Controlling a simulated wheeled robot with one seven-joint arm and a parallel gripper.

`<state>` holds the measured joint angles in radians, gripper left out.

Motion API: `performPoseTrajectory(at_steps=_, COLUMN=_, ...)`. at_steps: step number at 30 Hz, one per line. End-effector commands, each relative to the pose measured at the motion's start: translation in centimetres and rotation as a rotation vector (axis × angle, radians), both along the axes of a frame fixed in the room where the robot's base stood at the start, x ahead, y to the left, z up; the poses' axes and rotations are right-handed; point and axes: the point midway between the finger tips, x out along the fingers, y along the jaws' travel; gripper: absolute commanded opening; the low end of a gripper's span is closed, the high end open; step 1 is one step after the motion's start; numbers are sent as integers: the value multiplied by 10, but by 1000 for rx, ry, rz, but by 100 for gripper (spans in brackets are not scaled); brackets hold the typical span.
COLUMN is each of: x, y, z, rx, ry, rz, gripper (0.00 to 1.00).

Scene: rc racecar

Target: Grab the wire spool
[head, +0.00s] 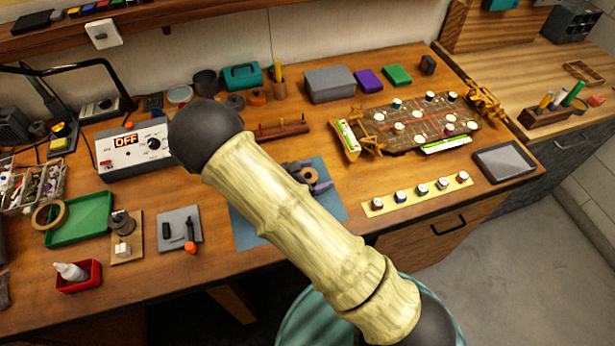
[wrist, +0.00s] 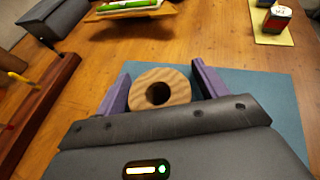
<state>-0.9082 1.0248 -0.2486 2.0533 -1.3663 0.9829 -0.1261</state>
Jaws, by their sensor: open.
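The wire spool (wrist: 172,96) appears as a round wooden disc with a dark centre hole in the wrist view. It also shows in the head view (head: 310,174) over the blue mat, partly hidden by my arm. My gripper (wrist: 160,84) is open, with one purple finger on the left of the spool and one on the right. The spool sits between the fingers, with a small gap visible at the right; contact on the left I cannot tell. In the head view my gripper (head: 307,178) is mostly behind my arm.
The blue mat (head: 247,231) lies on the wooden bench. A brown rack (head: 281,131) stands behind it, and a yellow strip (head: 411,195) with several small jars lies to its right. A grey pad (head: 180,228) is to the left. Bare wood shows between the mat and strip.

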Motion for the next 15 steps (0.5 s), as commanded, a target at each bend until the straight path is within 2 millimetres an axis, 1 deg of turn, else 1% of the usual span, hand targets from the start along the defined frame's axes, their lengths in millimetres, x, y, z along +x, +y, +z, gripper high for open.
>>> performPoseTrajectory(at_steps=15, x=0, y=0, z=-1, rx=0, ry=0, rz=1, gripper=72)
